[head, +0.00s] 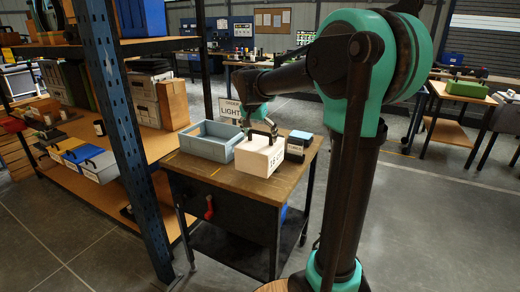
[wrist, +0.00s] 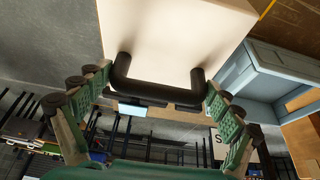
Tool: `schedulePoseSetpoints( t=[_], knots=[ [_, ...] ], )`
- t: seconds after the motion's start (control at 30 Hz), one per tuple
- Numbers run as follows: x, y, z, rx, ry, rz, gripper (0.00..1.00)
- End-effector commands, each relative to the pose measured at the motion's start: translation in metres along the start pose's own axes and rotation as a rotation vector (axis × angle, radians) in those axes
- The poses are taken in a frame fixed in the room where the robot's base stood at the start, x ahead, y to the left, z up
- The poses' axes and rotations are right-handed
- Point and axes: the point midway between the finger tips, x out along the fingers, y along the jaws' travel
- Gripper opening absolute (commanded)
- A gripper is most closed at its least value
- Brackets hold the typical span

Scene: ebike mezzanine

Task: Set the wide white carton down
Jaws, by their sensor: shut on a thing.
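The wide white carton (head: 260,156) is upright over the wooden top of a workbench (head: 236,187), close beside a grey-blue open bin. I cannot tell whether its underside touches the bench. It has a black handle, which shows clearly in the wrist view (wrist: 158,92) against the carton's pale face (wrist: 175,35). My gripper (head: 260,127) is above the carton and shut on this handle, with one finger at each end of it in the wrist view (wrist: 158,86). Part of the handle is hidden by the gripper in the head view.
The grey-blue bin (head: 211,141) stands left of the carton; a dark box with a light blue top (head: 298,145) is close on its right. A "LIGHT" sign (head: 231,110) stands behind. A blue rack post (head: 128,130) rises left of the bench. The bench's front strip is clear.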

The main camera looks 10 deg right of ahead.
Motion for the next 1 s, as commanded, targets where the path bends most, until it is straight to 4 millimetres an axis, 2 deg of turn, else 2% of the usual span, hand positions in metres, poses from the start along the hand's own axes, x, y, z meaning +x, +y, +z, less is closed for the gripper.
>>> schedulePoseSetpoints(
  t=[0.1,0.27,0.5,0.93,0.97,1.0],
  knots=[
    [0.012,0.000,0.005,0.000,0.001,0.000,0.32],
    [0.021,0.000,0.008,0.000,0.001,0.000,0.32],
    [0.047,0.000,0.019,0.000,0.001,0.000,0.32],
    [0.053,0.000,0.022,0.000,0.001,0.000,0.32],
    [0.054,0.000,0.022,0.000,0.000,0.000,0.93],
    [0.053,0.000,0.022,0.000,0.000,0.000,0.98]
  ],
)
